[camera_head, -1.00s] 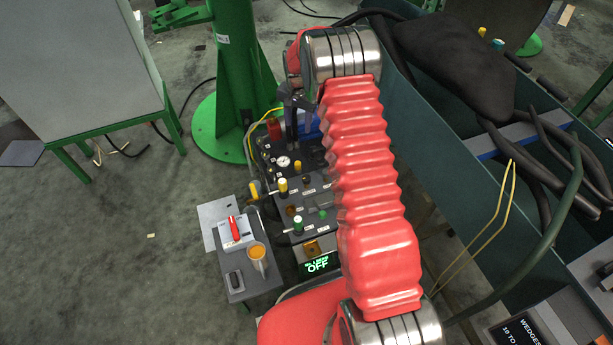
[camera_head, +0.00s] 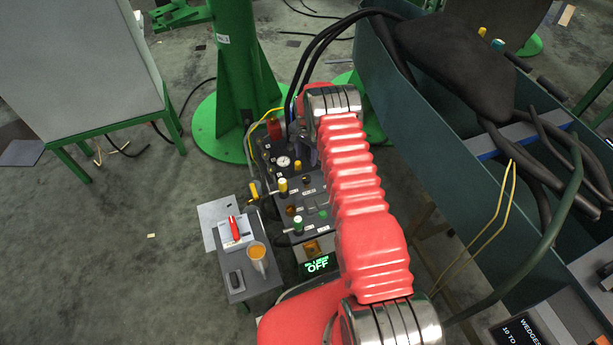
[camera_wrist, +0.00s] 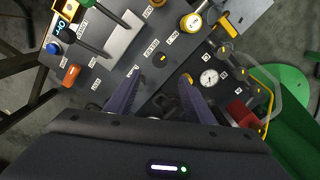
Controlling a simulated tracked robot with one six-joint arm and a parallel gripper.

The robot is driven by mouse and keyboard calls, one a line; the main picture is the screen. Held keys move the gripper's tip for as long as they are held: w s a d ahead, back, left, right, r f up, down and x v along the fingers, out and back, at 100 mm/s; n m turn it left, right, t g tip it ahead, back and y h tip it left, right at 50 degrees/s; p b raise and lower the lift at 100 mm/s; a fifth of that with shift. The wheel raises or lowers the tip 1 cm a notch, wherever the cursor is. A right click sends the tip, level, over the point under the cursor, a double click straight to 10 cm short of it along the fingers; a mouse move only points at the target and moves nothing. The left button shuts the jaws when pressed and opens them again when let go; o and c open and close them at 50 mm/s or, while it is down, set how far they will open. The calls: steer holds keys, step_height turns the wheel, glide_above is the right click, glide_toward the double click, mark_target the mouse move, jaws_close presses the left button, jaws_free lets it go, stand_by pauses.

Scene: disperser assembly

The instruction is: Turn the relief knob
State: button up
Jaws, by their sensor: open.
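My gripper (camera_wrist: 158,84) is open and empty in the wrist view. Its two dark purple fingers stand apart and point at the dark control panel (camera_wrist: 135,75). A small black knob with a yellow mark (camera_wrist: 162,58) lies just beyond the gap between the fingertips. A small yellow knob (camera_wrist: 187,78) is by the right fingertip, partly hidden by it.
A pressure gauge (camera_wrist: 208,78), a red part (camera_wrist: 242,112) and a yellow-and-white knob (camera_wrist: 192,22) surround this area. A green column (camera_head: 237,75) stands behind the panel; a large bin (camera_head: 440,115) is at right.

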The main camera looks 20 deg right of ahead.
mark_target(306, 178)
steer(key=shift+f, duration=6.9)
steer(key=c, duration=1)
steer(key=shift+c, duration=0.2)
